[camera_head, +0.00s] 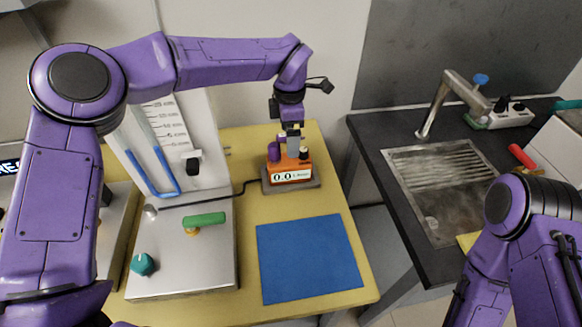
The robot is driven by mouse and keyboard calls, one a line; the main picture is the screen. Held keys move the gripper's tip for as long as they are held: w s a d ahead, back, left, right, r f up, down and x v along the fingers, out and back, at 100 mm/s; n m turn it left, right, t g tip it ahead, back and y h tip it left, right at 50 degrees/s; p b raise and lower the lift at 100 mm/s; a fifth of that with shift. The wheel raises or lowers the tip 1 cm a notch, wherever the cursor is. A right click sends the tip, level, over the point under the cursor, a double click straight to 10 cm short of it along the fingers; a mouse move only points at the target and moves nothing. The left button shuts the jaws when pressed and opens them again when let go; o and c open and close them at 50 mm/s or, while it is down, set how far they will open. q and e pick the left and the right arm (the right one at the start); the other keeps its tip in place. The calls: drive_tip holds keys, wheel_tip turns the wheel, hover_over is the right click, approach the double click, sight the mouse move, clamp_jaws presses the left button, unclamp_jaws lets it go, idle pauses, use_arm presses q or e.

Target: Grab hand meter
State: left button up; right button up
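The hand meter (290,174) is an orange device with a white display reading 0.0. It stands upright on a grey base on the yellow table, with a dark cable running to its left. My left arm reaches over from the left, and its gripper (291,140) points down at the top of the meter. The gripper's fingers are small and overlap the meter's top, so I cannot tell whether they touch or grip it. My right arm (530,230) shows at the lower right; its gripper is out of view.
A blue mat (309,258) lies in front of the meter. A metal apparatus (182,270) with a green handle (205,219) and a teal knob (143,264) stands to the left. A dark counter with a sink (440,190) and tap (437,105) is at right, beyond a gap.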

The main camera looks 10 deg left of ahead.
sight(289, 164)
use_arm(q)
wheel_tip(289, 164, down, 8)
drive_tip(key=shift+a+f+p, duration=0.15)
drive_tip(key=shift+p, duration=0.45)
drive_tip(key=c, duration=1.4)
